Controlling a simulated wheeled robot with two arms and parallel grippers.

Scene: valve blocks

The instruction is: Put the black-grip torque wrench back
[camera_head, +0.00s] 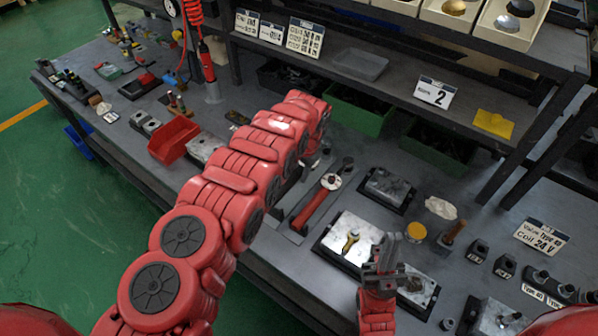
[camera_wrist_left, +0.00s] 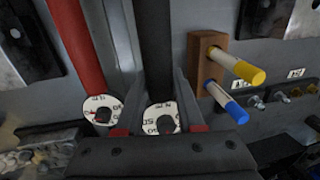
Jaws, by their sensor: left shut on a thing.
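The black-grip torque wrench (camera_wrist_left: 155,40) shows in the left wrist view as a dark bar with a round white dial. My left gripper (camera_wrist_left: 155,85) is shut on it, with a finger on each side of the bar. In the head view, my left arm hides most of this gripper and wrench. A red-grip torque wrench (camera_head: 308,210) with a white dial lies on the bench to the right of it; it also shows in the left wrist view (camera_wrist_left: 72,40). My right gripper (camera_head: 383,265) is over the front of the bench, apart from both wrenches; its jaw opening is unclear.
A metal plate block (camera_head: 346,228) with a yellow part stands right of the red wrench, another block (camera_head: 388,188) behind it. A wooden holder (camera_wrist_left: 207,65) with yellow and blue handles is beside my left gripper. Green bins (camera_head: 360,112) are under the shelf. A red bin (camera_head: 173,138) stands left.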

